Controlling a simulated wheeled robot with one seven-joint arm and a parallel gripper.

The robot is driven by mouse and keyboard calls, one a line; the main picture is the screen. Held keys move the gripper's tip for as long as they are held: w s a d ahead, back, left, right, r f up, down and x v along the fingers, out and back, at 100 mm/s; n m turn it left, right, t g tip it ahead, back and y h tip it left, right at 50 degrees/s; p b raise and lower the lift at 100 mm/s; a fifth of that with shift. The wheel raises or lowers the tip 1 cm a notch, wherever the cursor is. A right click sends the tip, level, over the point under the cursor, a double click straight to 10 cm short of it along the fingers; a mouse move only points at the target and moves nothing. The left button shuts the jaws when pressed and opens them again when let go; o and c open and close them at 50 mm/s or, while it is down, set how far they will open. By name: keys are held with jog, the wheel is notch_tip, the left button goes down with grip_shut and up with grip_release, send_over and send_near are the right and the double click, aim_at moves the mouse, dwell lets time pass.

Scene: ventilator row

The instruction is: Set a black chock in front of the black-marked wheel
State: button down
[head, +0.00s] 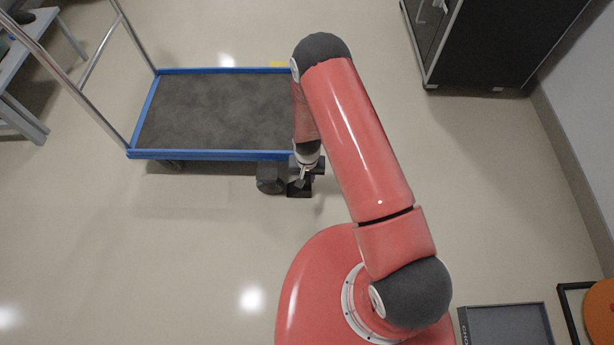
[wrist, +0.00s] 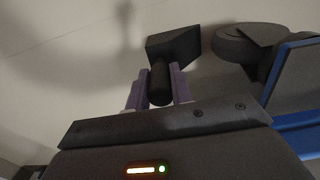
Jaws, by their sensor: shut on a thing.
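A black chock (head: 298,190) is near the floor at the trolley's front right corner in the head view. My gripper (head: 306,172) is shut on the chock's dark handle; the wrist view shows the gripper fingers (wrist: 160,78) on either side of it. The chock's block (wrist: 175,46) extends beyond the fingertips. No wheel marking is clear. I cannot tell whether the chock touches the floor.
The trolley has a grey deck (head: 215,110) with a blue rim and a metal handle (head: 98,50) at left. A grey tray (head: 507,325) and an orange round object (head: 601,312) are at lower right. A dark cabinet (head: 500,42) stands at upper right. Floor left of my base is clear.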

jog(key=shift+f, duration=0.15)
jog(key=c, duration=1.2)
grip_release()
jog(key=shift+c, duration=0.2)
